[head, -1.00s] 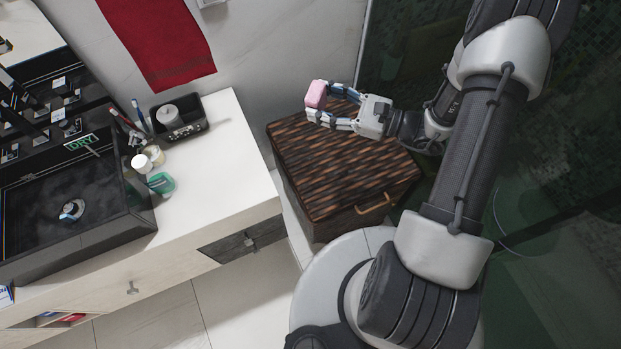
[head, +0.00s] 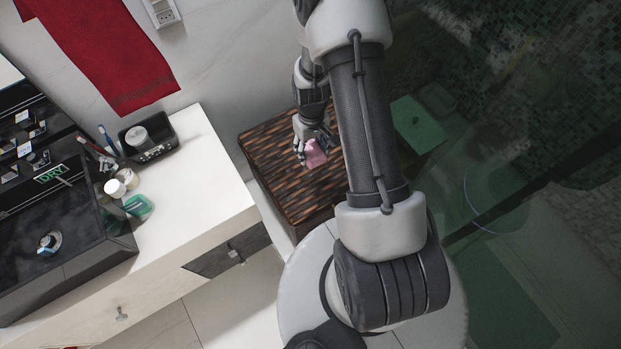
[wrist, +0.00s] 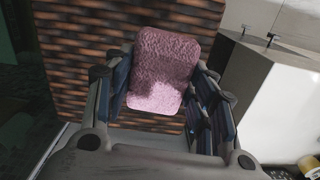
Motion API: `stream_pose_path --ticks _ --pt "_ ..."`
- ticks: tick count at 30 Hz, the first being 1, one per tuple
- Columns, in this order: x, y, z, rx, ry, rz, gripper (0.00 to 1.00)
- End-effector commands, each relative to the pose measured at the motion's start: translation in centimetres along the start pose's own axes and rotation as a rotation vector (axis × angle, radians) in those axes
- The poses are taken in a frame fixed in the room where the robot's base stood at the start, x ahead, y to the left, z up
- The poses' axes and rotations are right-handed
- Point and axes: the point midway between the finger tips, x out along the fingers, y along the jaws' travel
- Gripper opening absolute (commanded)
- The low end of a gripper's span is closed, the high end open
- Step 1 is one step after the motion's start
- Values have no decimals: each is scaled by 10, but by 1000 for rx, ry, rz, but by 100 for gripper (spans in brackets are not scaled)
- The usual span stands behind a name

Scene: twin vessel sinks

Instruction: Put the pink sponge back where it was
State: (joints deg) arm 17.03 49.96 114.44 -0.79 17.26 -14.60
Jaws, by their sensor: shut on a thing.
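The pink sponge (head: 315,154) is between the fingers of my gripper (head: 306,146), over the brown woven hamper (head: 268,143) in the head view. In the wrist view the sponge (wrist: 162,72) fills the space between the two fingers, and my gripper (wrist: 160,95) is shut on it. The hamper's striped woven top (wrist: 75,50) lies behind the sponge there. I cannot tell how far above the hamper the sponge is. My arm hides the hamper's right part in the head view.
A white counter (head: 190,190) left of the hamper holds a dark tray (head: 158,150), toothbrushes, small jars (head: 115,188), a green item (head: 138,206) and a black vessel sink (head: 60,225). A red towel (head: 120,60) hangs on the wall. Dark green glass stands at right.

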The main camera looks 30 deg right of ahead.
Motion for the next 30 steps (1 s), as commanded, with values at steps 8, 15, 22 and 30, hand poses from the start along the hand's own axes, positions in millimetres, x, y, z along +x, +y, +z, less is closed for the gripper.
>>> stream_pose_path --ticks 8,15,22,30 --pt "30 4 -12 -68 26 4 39" --pt "96 4 -14 -65 26 4 39" --pt "145 4 -16 -64 27 4 39" --pt "164 4 -17 -64 28 5 39"
